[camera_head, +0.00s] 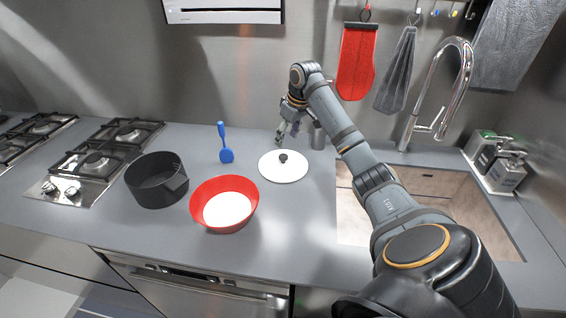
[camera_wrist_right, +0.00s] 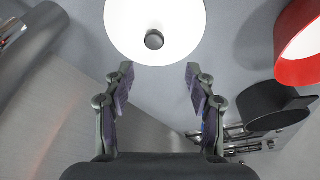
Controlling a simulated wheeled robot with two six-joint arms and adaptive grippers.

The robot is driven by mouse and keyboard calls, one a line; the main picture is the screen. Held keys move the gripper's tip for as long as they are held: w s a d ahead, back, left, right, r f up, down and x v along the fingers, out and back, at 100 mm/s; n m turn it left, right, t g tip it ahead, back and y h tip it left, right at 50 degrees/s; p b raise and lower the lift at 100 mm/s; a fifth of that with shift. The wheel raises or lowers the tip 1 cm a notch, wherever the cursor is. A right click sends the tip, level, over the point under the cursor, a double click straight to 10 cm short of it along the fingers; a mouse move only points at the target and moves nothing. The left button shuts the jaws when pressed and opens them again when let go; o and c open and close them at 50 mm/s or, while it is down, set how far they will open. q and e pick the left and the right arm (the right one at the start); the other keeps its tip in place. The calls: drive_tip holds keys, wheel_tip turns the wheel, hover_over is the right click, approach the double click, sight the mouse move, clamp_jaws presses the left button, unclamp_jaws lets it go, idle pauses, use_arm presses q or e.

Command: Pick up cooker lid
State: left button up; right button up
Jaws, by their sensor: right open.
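The cooker lid is a white disc (camera_head: 272,170) with a dark round knob (camera_head: 283,157), lying flat on the grey counter. In the right wrist view the white lid (camera_wrist_right: 175,15) fills the top middle, with its knob (camera_wrist_right: 154,40) facing the camera. My right gripper (camera_head: 288,134) is above the counter at the far side of the lid. In the right wrist view my right gripper (camera_wrist_right: 159,72) is open and empty, its two fingers apart. The knob lies beyond the fingertips, between their lines, and nothing touches it. My left gripper is not in view.
A red bowl (camera_head: 251,200) and a black pot (camera_head: 150,190) stand left of the lid. A blue spatula (camera_head: 226,155) is behind the bowl. A sink (camera_head: 440,190) with a tall faucet (camera_head: 468,65) is right. Gas burners (camera_head: 95,160) are left.

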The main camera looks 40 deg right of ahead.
drive_tip(key=p, duration=0.1)
hover_over(283, 156)
drive_tip(key=s, duration=0.1)
drive_tip(key=f, duration=0.4)
drive_tip(key=shift+s+a+f, duration=0.15)
drive_tip(key=shift+a+f, duration=0.05)
drive_tip(key=shift+f, duration=0.2)
drive_tip(key=shift+w+f, duration=0.2)
drive_tip(key=shift+f, duration=0.3)
drive_tip(key=shift+d+f, duration=0.15)
drive_tip(key=shift+f, duration=0.1)
drive_tip(key=x, duration=0.2)
drive_tip(key=p+x, duration=0.1)
drive_tip(key=shift+s+d+f, duration=0.1)
drive_tip(key=shift+d+f, duration=0.05)
drive_tip(key=shift+f, duration=0.25)
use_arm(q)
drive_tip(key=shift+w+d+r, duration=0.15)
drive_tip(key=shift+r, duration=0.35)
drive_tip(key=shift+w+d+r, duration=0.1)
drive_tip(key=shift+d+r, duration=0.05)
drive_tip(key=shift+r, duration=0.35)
use_arm(e)
drive_tip(key=shift+f, duration=0.45)
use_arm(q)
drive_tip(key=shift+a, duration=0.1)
use_arm(e)
clamp_jaws()
